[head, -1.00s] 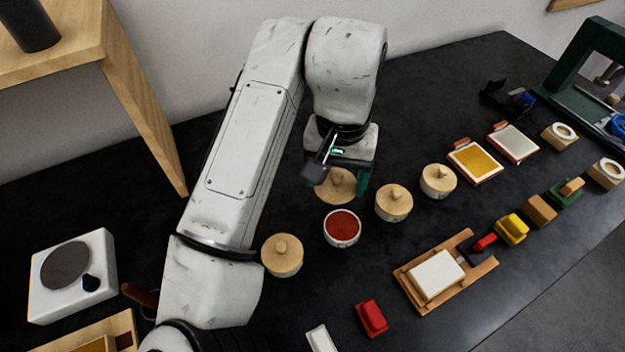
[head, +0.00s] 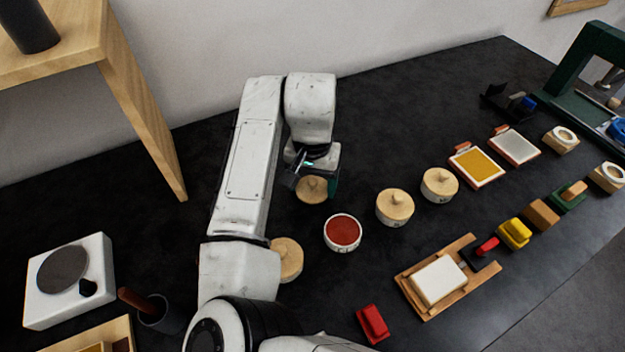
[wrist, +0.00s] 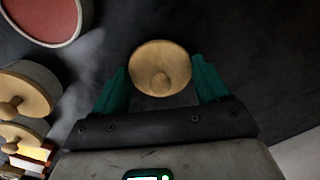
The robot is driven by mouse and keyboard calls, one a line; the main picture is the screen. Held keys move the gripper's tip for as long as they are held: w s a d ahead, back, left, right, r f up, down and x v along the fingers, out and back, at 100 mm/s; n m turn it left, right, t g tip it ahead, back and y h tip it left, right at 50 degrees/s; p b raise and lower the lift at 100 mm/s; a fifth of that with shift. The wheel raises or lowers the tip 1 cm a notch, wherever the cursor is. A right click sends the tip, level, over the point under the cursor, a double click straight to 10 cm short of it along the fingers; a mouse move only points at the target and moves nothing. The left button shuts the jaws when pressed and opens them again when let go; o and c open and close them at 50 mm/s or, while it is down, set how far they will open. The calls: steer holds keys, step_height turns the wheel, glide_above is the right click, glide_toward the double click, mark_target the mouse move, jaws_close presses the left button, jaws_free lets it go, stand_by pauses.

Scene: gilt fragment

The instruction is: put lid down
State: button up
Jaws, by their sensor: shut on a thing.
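The round wooden lid (head: 311,192) with a small knob is between the fingers of my gripper (head: 317,186), behind the open pot. In the wrist view the lid (wrist: 150,57) shows knob-up between the two green fingers of my gripper (wrist: 160,82), which is shut on it. Whether its underside touches the dark worktop is unclear. The open pot (head: 343,232) with red contents stands uncovered, in front and to the right of the lid; part of it also shows at the wrist view's upper left (wrist: 45,18).
A wooden tray (head: 405,280) and red block (head: 372,323) lie nearer. A white scale (head: 100,270) is at left. The worktop behind and left of the lid is clear.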

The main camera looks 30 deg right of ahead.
mark_target(313, 182)
steer(key=o, duration=1)
steer(key=shift+f, duration=0.1)
step_height(313, 182, up, 12)
steer(key=shift+r, duration=0.15)
steer(key=shift+s, duration=0.1)
stand_by(0.5)
